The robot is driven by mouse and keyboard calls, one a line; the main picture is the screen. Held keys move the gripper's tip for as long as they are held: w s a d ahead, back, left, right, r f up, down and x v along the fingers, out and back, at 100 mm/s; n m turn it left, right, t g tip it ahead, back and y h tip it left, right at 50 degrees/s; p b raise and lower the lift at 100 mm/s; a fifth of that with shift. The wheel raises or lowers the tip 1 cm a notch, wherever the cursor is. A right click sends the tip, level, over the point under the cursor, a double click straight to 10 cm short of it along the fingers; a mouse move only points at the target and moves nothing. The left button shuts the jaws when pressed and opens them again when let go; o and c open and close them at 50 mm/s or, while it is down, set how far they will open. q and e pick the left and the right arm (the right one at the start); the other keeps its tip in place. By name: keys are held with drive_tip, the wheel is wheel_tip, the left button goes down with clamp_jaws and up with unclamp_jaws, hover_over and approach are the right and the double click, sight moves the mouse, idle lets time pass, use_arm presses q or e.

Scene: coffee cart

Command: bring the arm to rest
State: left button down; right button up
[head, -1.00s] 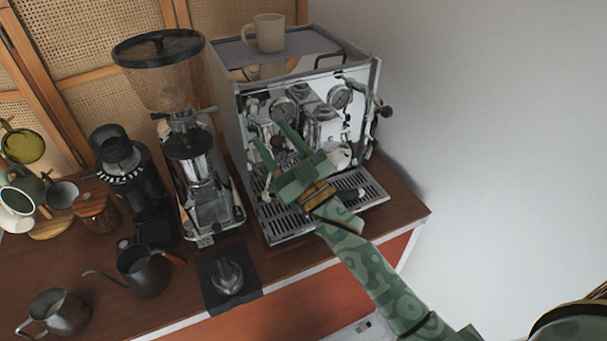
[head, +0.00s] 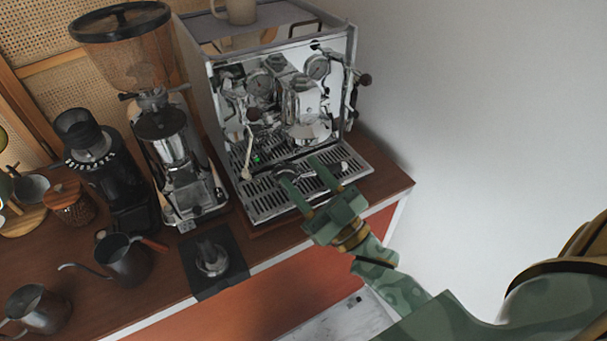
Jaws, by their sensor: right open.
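My right gripper (head: 305,190) is open, its two green fingers apart with nothing between them. It is in front of the espresso machine (head: 196,88), over the front of the drip tray (head: 258,204) in the picture. Whether it touches the tray I cannot tell. The right arm comes in from the lower right. My left gripper is not in view. A green light shows on the machine's front.
A large grinder (head: 168,140) and a small black grinder (head: 113,180) stand left of the machine. A black kettle (head: 124,262), a steel pitcher (head: 40,310) and a tamper (head: 212,258) on a dark mat stand near the counter's front. A mug (head: 240,11) is on the machine. A white wall is right.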

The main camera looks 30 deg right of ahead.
drive_tip(key=d+f+g+h, duration=0.3)
drive_tip(key=f+g+h, duration=0.4)
drive_tip(key=f+h, duration=0.15)
drive_tip(key=s+d+f+g+h, duration=0.2)
drive_tip(key=s+d+f+g, duration=0.15)
drive_tip(key=s, duration=0.25)
drive_tip(key=s+d+f+g+h, duration=0.2)
drive_tip(key=s+d+g, duration=0.1)
drive_tip(key=s+g, duration=0.25)
drive_tip(key=s+a+f+g+y+b, duration=0.1)
drive_tip(key=s+a+f+g, duration=0.15)
drive_tip(key=f, duration=1.25)
drive_tip(key=s+a+f+g+y+b, duration=0.15)
drive_tip(key=s+f, duration=0.25)
drive_tip(key=f, duration=1)
drive_tip(key=s+f+m+g+y+b, duration=0.1)
drive_tip(key=s+f+m, duration=0.1)
drive_tip(key=s+f, duration=1.4)
drive_tip(key=s, duration=0.2)
drive_tip(key=shift+s+f+m+g+y, duration=0.4)
